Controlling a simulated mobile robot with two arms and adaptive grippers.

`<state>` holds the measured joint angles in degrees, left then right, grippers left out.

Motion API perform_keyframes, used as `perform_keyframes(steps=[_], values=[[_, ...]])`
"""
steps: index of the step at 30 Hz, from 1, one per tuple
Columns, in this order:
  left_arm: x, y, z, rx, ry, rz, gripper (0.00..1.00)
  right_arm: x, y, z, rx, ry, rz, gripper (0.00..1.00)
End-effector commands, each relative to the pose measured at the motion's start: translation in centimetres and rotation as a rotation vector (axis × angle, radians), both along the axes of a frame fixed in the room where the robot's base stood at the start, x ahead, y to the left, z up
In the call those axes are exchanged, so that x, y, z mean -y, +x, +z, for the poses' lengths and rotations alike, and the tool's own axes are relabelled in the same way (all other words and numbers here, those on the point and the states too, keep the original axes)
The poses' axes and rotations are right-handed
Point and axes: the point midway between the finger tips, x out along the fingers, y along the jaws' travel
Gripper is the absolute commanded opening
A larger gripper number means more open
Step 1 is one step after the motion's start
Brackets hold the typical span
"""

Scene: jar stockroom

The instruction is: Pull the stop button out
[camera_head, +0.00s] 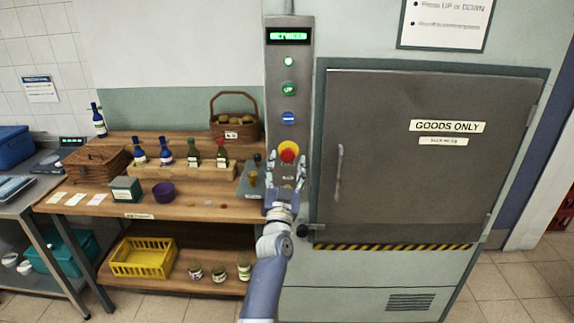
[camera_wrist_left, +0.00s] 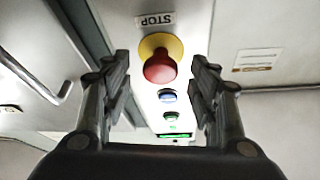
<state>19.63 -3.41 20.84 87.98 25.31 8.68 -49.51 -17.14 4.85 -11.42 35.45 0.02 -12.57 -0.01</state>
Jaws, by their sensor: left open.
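The stop button (camera_head: 288,155) is a red mushroom knob on a yellow round base, low on the grey control panel (camera_head: 301,60). It also shows in the left wrist view (camera_wrist_left: 160,68), with a STOP label (camera_wrist_left: 155,20) beside it. My left gripper (camera_head: 287,172) is in front of the panel at the button. In the left wrist view its two fingers stand open, one on each side of the red knob, with gaps between fingers and knob. Whether the fingertips reach past the knob in depth is hard to tell. My right gripper is not in view.
Above the stop button are a blue button (camera_head: 288,118), a green UP button (camera_head: 289,89) and a lit display (camera_head: 289,36). The closed hatch door (camera_head: 430,150) with its vertical handle (camera_head: 339,172) is right of the panel. A wooden bench (camera_head: 215,208) with bottles stands left.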

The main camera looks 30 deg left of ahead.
Motion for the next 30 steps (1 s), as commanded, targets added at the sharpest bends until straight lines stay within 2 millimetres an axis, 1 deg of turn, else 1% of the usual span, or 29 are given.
perform_keyframes(steps=[5, 9, 15, 18, 21, 30], values=[[1.5, -2.8, -1.5, -0.005, -0.002, -0.001, 0.54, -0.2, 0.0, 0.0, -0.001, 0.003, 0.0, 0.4], [2.7, -5.4, -2.6, -0.004, -0.002, 0.0, 0.54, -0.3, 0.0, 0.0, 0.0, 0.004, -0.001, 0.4], [4.2, -8.1, -3.8, -0.002, -0.002, -0.001, 0.54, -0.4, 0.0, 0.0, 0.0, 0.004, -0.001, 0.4], [4.6, -8.9, -4.1, -0.002, -0.002, -0.001, 0.54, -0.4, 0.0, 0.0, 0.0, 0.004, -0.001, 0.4], [4.7, -9.3, -4.2, -0.001, -0.001, -0.001, 0.54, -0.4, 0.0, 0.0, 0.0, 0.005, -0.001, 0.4], [4.8, -9.4, -4.2, -0.001, -0.001, -0.001, 0.54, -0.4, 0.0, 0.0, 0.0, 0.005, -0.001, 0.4]])
